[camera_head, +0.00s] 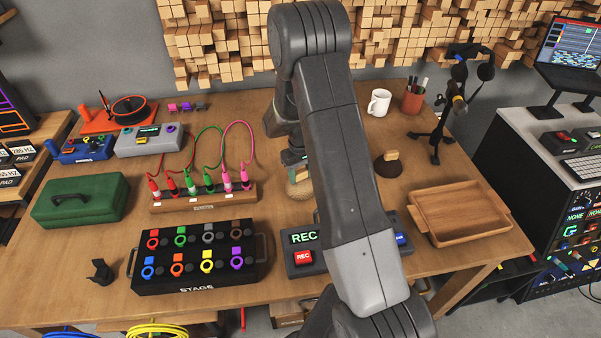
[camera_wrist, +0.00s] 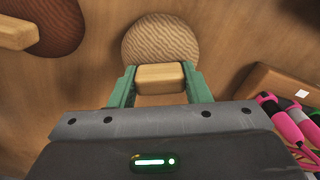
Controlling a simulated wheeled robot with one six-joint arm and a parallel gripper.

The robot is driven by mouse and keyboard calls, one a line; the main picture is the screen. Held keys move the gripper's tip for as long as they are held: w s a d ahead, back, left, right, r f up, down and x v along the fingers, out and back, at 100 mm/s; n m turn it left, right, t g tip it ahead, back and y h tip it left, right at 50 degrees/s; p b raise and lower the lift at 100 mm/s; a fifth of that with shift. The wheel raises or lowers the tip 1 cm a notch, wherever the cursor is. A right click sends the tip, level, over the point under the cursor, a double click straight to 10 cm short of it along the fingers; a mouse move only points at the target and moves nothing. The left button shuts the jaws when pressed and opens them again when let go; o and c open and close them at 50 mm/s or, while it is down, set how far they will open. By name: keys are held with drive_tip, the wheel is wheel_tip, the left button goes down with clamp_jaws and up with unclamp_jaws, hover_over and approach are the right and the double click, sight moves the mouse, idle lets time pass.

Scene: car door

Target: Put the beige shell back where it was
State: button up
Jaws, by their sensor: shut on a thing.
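The beige shell (camera_head: 299,190) is a ridged, sand-coloured dome with a pale wooden block as its handle. It is partly hidden behind my arm in the head view. In the wrist view the shell (camera_wrist: 160,38) shows at top centre, with its block between my green fingers. My gripper (camera_wrist: 160,76) is shut on that block. In the head view my gripper (camera_head: 294,162) is mostly hidden by the arm. I cannot tell whether the shell touches the table or hangs just above it.
A dark brown shell (camera_head: 387,167) with a similar block sits to the right. A wooden rack (camera_head: 205,198) with cable plugs is at the left. The REC box (camera_head: 305,258) and STAGE box (camera_head: 196,262) are in front. A wooden tray (camera_head: 462,236) stands at the right.

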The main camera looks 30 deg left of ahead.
sight(300, 171)
drive_tip(key=shift+f, duration=0.3)
drive_tip(key=o, duration=1.1)
wheel_tip(300, 171, up, 12)
drive_tip(key=shift+r+b, duration=0.15)
drive_tip(key=shift+b, duration=0.55)
